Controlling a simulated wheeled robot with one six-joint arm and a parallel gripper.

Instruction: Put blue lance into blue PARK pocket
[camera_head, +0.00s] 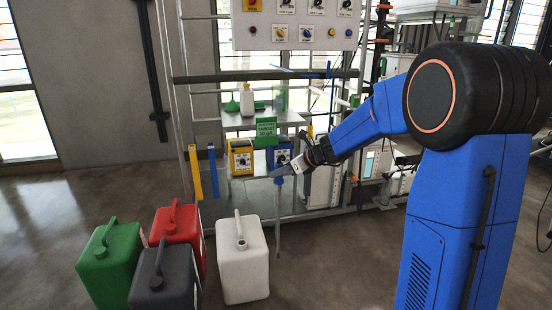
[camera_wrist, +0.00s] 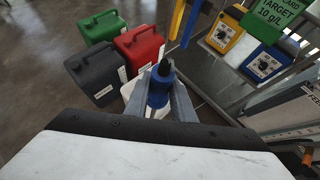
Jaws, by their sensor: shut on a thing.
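My gripper (camera_head: 283,171) is shut on the blue lance, around its blue upper part (camera_wrist: 158,88). In the head view the lance's grey tube (camera_head: 279,225) hangs nearly upright below the gripper, in front of the rack. In the wrist view the body hides most of the tube. A narrow upright blue pocket (camera_head: 213,172) is on the left of the rack, beside a taller yellow one (camera_head: 195,172); I cannot read a PARK label on it. The blue pocket also shows at the top of the wrist view (camera_wrist: 192,22). The lance is apart from it, to its right in the head view.
Green (camera_head: 108,265), red (camera_head: 180,238), dark grey (camera_head: 163,283) and white (camera_head: 242,262) canisters stand on the floor at front left. A yellow unit (camera_head: 240,158) and a blue unit (camera_head: 283,157) sit on the rack below a green target sign (camera_head: 266,131). Rack bars stand close behind the lance.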

